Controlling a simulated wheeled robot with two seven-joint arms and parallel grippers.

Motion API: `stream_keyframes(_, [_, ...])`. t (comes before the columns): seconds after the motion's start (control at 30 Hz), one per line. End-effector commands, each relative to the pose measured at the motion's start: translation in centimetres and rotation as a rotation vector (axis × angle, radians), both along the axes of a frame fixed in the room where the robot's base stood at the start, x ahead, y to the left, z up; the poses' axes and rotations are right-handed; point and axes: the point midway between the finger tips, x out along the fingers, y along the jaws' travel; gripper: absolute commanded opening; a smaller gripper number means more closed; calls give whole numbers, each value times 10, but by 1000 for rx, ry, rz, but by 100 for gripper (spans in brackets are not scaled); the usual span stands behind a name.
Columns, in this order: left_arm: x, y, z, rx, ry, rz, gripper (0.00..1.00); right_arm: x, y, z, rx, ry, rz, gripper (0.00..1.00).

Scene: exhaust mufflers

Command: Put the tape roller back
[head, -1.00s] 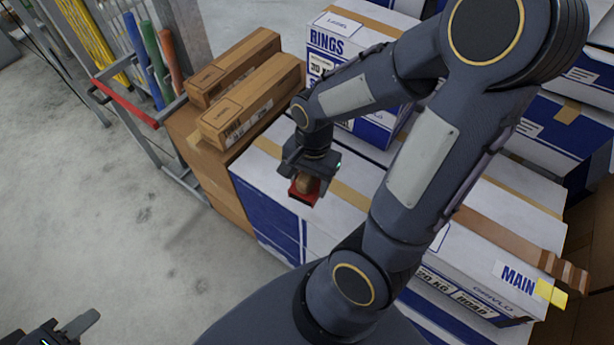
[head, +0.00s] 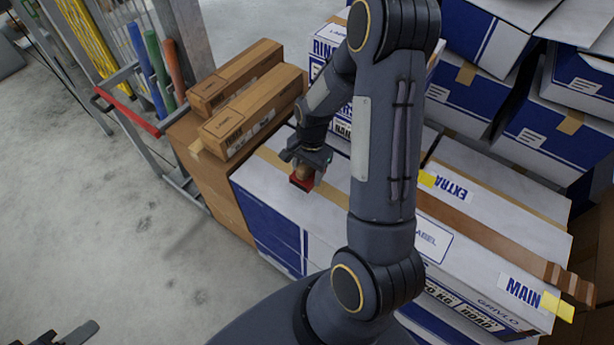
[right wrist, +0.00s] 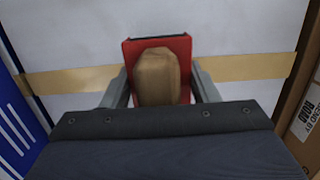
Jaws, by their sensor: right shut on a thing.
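The tape roller (head: 302,181) is a red dispenser with a brown tape roll. It also shows in the right wrist view (right wrist: 158,78), between two grey fingers. My right gripper (head: 307,168) is shut on it, over the white and blue box (head: 260,187) with a tan tape strip. I cannot tell whether the roller touches the box top. My left gripper (head: 72,337) shows only in part at the bottom left corner of the head view; its opening is not clear.
Two long brown cartons (head: 250,110) lie on a brown box left of the white box. A rack with coloured rolls (head: 153,70) stands at the far left. More blue and white boxes (head: 550,130) are stacked at the right. The grey floor (head: 110,220) at left is clear.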

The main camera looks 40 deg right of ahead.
Motion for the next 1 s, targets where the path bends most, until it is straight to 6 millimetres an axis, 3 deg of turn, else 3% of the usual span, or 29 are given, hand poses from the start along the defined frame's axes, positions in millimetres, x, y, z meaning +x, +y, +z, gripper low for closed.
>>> stream_keyframes(0.23, [0,0,-1,0,0,0,36,3,-2,-32,0,2,0,21])
stream_keyframes(0.67, [0,0,-6,0,0,0,36,3,-2,-40,0,0,0,21])
stream_keyframes(0.7, [0,0,-4,0,0,0,36,3,-2,-38,0,0,0,58])
stream_keyframes(0.83, [0,0,-4,0,0,0,36,3,-2,-38,0,1,0,75])
stream_keyframes(1.0, [0,0,-4,0,0,0,36,3,-2,-38,0,1,0,76])
